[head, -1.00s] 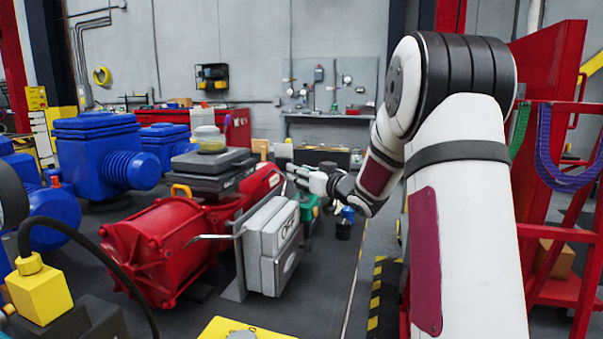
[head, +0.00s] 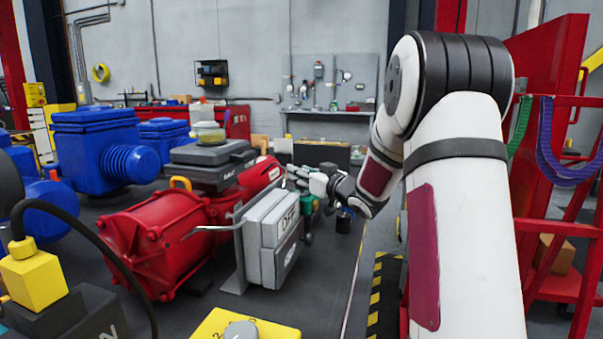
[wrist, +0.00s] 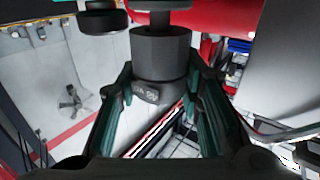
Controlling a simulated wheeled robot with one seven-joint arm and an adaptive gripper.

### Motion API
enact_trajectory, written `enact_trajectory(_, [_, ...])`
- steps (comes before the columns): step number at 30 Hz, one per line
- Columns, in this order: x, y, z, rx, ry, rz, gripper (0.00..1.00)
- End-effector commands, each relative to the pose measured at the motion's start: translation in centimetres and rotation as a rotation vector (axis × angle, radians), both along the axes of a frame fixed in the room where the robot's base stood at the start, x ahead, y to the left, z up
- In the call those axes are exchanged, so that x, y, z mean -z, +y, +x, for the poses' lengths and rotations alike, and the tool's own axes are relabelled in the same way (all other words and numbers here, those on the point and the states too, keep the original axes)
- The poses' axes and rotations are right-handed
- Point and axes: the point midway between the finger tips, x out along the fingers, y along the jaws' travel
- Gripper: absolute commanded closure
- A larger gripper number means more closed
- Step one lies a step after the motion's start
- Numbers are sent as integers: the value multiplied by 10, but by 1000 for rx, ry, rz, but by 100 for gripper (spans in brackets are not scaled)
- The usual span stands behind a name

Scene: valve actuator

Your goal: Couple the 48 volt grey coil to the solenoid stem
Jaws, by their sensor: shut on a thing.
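In the wrist view, my gripper (wrist: 160,82) is shut on a dark grey coil (wrist: 160,52), with a finger on each side. A narrow dark stem (wrist: 157,18) shows in line above the coil's far end. I cannot tell whether they are joined. In the head view, my gripper (head: 302,175) is beside the right end of the red actuator (head: 150,240). The coil is too small to make out there.
Blue motors (head: 100,150) stand left. A red rack (head: 560,200) is on the right.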

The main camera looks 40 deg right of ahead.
Motion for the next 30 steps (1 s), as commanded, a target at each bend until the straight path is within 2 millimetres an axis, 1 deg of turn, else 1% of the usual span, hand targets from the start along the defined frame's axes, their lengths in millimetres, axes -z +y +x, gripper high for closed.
enact_trajectory(16, [13, 0, 0, 0, 0, 0, 98])
enact_trajectory(17, [12, 0, 0, 0, -1, 0, 60])
enact_trajectory(18, [12, 0, 0, 0, -1, 0, 51])
enact_trajectory(19, [12, 0, 0, 0, -1, 0, 44])
enact_trajectory(30, [12, 0, -3, 1, 1, 1, 43])
